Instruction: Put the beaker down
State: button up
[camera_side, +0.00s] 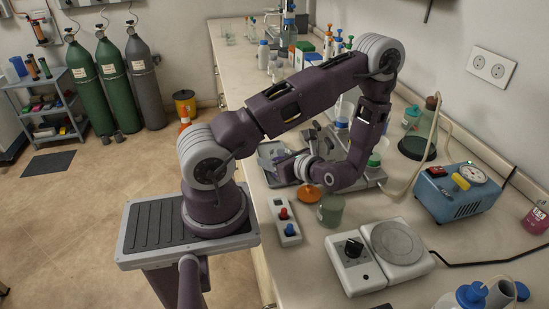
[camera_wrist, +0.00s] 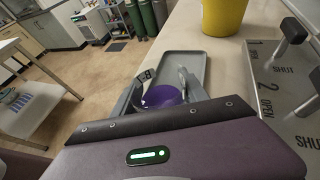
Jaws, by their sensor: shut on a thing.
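A beaker with purple liquid (camera_wrist: 162,97) is between the two fingers of my gripper (camera_wrist: 160,90) in the wrist view. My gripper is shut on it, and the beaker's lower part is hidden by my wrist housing. A grey tray (camera_wrist: 185,56) lies on the bench just beyond the beaker in the wrist view. I cannot tell whether the beaker touches the tray.
A panel with levers marked OPEN and SHUT (camera_wrist: 272,84) is at the right in the wrist view, and a yellow container (camera_wrist: 222,14) stands behind. In the side view, a green jar (camera_side: 330,212), orange lid (camera_side: 308,194), switch box (camera_side: 285,222) and hotplate (camera_side: 397,246) are in front.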

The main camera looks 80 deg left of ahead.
jog(key=o, duration=1.5)
jog(key=shift+w+d+r, duration=0.1)
jog(key=shift+d+r, duration=0.05)
jog(key=shift+d, duration=0.05)
jog(key=v, duration=1.1)
jog(key=shift+w+d+r, duration=0.1)
jog(key=shift+d+r, duration=0.15)
jog(key=shift+d, duration=0.05)
jog(key=s+d+r+n+t+h, duration=0.2)
jog(key=d+r+n+t+h, duration=0.1)
jog(key=d+r+n+h, duration=0.1)
jog(key=s+d+r+n+t+h, duration=0.2)
jog(key=d+r+n+t+h, duration=0.2)
jog(key=r, duration=0.4)
jog(key=s+d+r+n+t+h, duration=0.2)
jog(key=d+r+n+t+h, duration=0.1)
jog(key=d+r+n+h, duration=0.1)
jog(key=shift+s+d+r+n+t, duration=0.15)
jog(key=shift+d+r+n, duration=0.2)
jog(key=shift+d+r, duration=0.4)
jog(key=shift+s+d+r+n+t, duration=0.15)
jog(key=shift+d+r+n, duration=0.2)
jog(key=shift+d+r, duration=0.45)
jog(key=shift+d+f, duration=0.15)
jog(key=shift+f, duration=0.05)
